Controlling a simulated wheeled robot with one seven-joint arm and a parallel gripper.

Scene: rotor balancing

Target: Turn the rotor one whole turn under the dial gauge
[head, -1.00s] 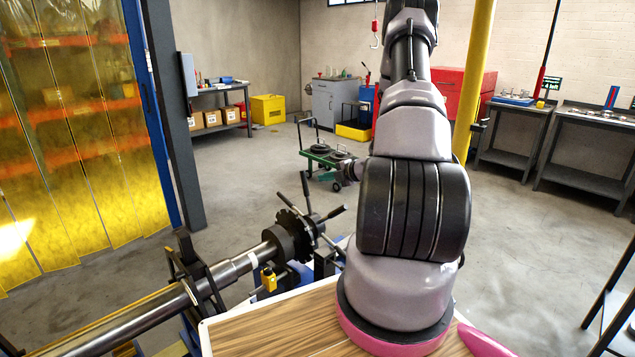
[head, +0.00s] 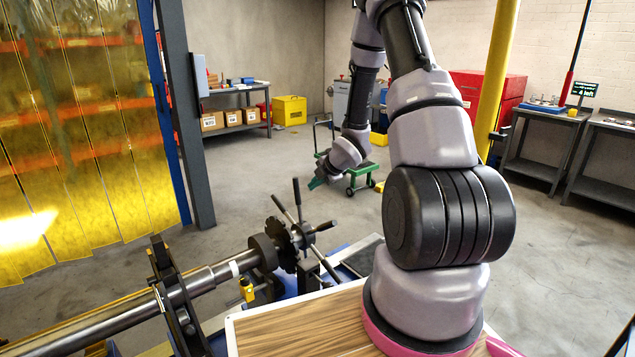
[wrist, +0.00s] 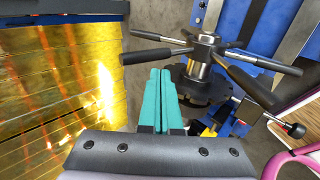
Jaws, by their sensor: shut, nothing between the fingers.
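The rotor is a long steel shaft (head: 130,314) lying across the lower left of the head view. Its end carries a dark toothed disc (head: 284,246) and a hub with several black-handled spokes (head: 297,197). In the wrist view the spoked hub (wrist: 205,48) is right of and beyond my fingers. My gripper (head: 317,182) is up and to the right of the spokes in the head view. Its teal fingers (wrist: 159,72) are together, empty, and appear apart from the spokes. A small yellow device (head: 247,290) stands beside the shaft; I cannot tell if it is the dial gauge.
A dark stand (head: 172,295) bears the shaft. A wood-topped surface (head: 300,328) is in front. A yellow strip curtain (head: 80,150) hangs at left. A green cart (head: 362,178) stands behind my gripper. Open floor (head: 255,165) lies beyond the rotor.

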